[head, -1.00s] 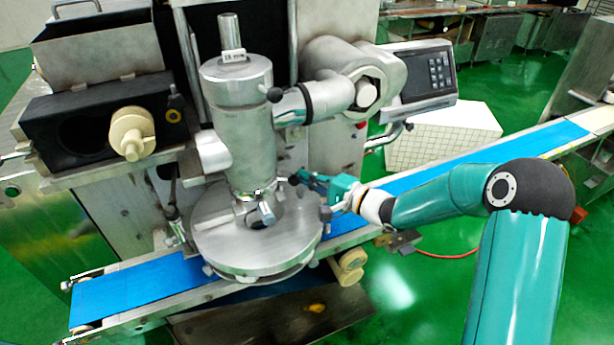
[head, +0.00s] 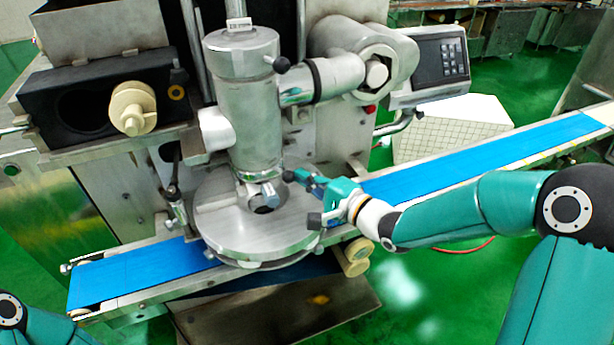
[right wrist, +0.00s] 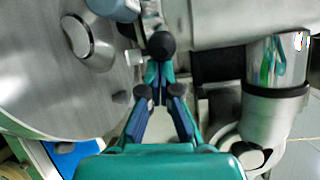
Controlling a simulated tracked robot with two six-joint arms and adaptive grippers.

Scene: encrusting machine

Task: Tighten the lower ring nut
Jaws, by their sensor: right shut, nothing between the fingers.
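The lower ring nut (head: 246,174) is a metal collar at the foot of the upright steel cylinder in the head view. A short handle with a black ball knob (head: 289,175) sticks out from its right side. My right gripper (head: 300,178) reaches in from the right, and its fingertips are at this knob. In the right wrist view the knob (right wrist: 161,45) is just beyond the tips of my right gripper (right wrist: 160,72). The fingers have come together with nothing between them. I cannot tell whether the tips touch the knob. My left gripper is out of view.
A round steel plate (head: 250,235) lies below the nut, above the blue conveyor belt (head: 440,165). An upper black knob (head: 282,65) and a side pipe (head: 335,78) are above my right gripper. The control panel (head: 440,62) stands to the right.

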